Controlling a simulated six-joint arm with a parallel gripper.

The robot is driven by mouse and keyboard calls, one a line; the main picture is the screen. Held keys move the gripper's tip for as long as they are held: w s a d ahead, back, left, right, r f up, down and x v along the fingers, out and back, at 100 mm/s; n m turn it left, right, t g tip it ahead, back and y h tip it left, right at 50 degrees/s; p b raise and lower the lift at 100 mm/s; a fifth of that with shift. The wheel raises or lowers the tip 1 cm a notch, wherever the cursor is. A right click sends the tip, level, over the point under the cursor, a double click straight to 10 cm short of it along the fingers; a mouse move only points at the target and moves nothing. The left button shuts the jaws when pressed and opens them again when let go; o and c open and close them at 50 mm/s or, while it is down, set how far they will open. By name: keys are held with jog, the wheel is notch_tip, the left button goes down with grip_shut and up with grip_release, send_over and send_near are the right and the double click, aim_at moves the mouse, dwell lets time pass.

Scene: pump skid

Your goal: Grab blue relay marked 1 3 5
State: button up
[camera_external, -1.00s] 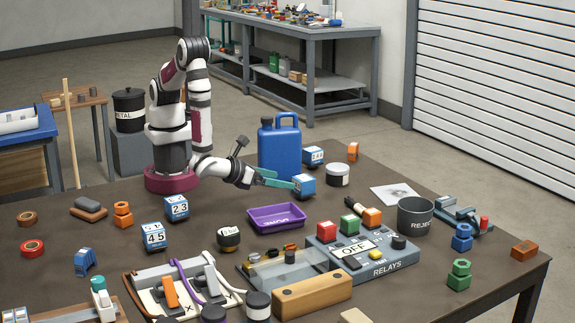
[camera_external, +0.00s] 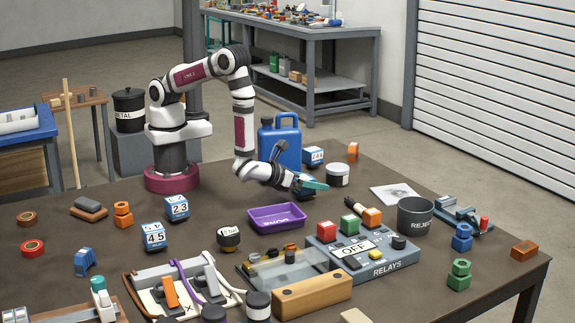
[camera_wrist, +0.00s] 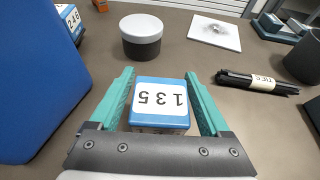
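The blue relay marked 1 3 5 (camera_wrist: 159,98) lies between the fingers of my gripper (camera_wrist: 159,76) in the wrist view. Its white label shows upside down. The teal fingers stand on both sides of it, with narrow gaps visible beside the relay, so the gripper looks open around it. In the external view my gripper (camera_external: 314,184) is low at the relay's place and hides most of it.
A blue jug (camera_external: 280,143) stands close on the left in the wrist view. Behind are relay 2 4 6 (camera_external: 313,156) and a white-lidded jar (camera_external: 338,175). A purple tray (camera_external: 276,218) is in front.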

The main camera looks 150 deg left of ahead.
grip_shut()
